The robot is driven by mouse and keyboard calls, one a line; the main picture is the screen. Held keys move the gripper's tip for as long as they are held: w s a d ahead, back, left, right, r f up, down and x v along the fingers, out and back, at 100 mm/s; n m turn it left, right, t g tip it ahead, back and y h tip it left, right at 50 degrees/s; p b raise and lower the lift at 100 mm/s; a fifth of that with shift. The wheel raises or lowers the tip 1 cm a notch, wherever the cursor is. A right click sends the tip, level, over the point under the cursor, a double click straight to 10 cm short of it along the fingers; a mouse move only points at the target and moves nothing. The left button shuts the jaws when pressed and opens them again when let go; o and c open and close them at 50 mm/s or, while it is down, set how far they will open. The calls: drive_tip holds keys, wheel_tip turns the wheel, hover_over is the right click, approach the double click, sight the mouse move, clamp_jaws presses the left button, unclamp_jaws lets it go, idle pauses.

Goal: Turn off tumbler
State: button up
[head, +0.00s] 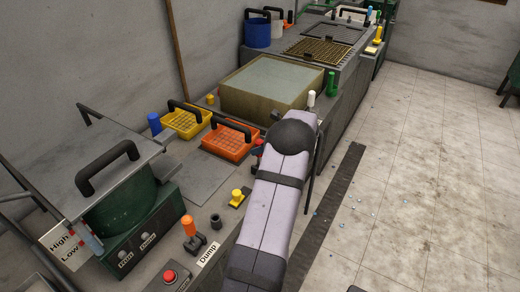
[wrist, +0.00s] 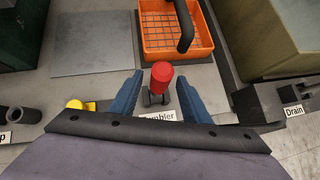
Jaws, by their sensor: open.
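The tumbler switch (wrist: 161,74) is a lever with a red knob on a dark base. It stands between the two blue fingers of my gripper (wrist: 159,82) in the wrist view. The fingers are spread, with a gap visible on both sides of the knob.
An orange basket (head: 229,142) with a black handle lies just beyond the switch. A yellow basket (head: 186,124), an orange-knobbed lever (head: 188,227) by the "Dump" label and a yellow knob (head: 237,196) are nearby. A dark lever by the "Drain" label (wrist: 294,111) stands right of my gripper.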

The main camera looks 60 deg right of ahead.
drive_tip(key=shift+b+v, duration=0.3)
drive_tip(key=shift+v, duration=2.1)
